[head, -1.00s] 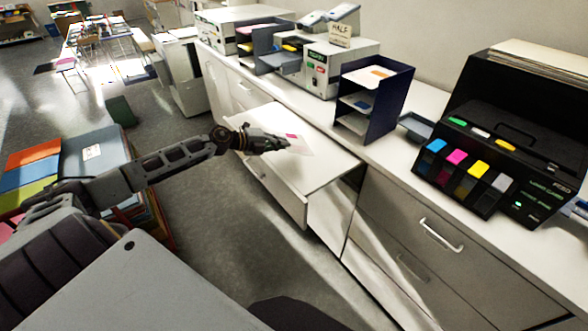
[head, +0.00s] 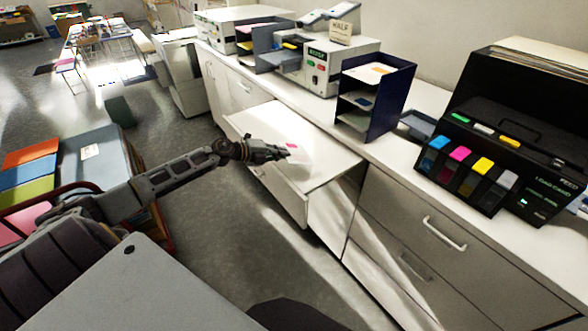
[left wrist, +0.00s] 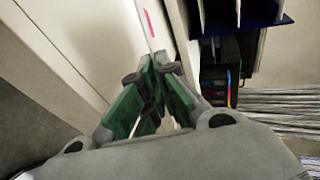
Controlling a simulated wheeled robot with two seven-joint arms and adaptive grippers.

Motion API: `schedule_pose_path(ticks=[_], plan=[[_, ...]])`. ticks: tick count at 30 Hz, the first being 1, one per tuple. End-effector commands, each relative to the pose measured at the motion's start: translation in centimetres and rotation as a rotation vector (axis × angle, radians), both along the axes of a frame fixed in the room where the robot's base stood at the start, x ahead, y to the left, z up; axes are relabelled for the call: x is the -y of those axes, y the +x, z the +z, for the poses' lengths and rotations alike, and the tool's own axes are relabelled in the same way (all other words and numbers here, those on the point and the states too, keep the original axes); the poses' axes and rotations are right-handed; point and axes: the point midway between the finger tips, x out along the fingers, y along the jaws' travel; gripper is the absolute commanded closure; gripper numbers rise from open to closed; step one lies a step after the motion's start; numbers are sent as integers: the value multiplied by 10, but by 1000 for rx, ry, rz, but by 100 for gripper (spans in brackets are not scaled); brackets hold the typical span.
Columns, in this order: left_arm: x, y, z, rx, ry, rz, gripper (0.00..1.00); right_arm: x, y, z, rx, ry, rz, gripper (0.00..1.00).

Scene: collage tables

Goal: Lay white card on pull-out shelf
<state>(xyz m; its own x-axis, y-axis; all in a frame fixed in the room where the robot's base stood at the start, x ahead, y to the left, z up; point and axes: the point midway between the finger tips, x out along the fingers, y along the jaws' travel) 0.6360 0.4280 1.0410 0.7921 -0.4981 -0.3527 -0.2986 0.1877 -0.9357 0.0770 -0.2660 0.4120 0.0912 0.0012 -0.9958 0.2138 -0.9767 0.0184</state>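The white card (head: 299,157) with a pink mark shows at the tip of my left gripper (head: 284,153), over the white pull-out shelf (head: 325,172). In the left wrist view the fingers of my left gripper (left wrist: 155,66) are closed together, and the card (left wrist: 154,36) with its pink stripe extends beyond the fingertips. The gripper is shut on the card's near edge. The fingers hide that edge. I cannot tell whether the card touches the shelf surface (left wrist: 75,45). My right gripper is not in view.
A dark blue tiered tray (head: 375,105) stands on the white counter behind the shelf. A black machine with coloured tabs (head: 470,160) is at the right. A grey-white machine (head: 335,68) stands further back. The shelf around the card is bare.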

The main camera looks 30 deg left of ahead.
Motion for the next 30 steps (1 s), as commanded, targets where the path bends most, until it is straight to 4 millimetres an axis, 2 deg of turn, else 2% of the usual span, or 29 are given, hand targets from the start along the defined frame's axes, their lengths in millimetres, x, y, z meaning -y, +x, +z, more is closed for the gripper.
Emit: schedule_pose_path(ticks=[18, 30], plan=[[-1, 0, -36, 1, 0, 1, 100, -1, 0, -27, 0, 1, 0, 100], [0, 0, -40, 1, -1, 0, 100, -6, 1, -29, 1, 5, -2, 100]])
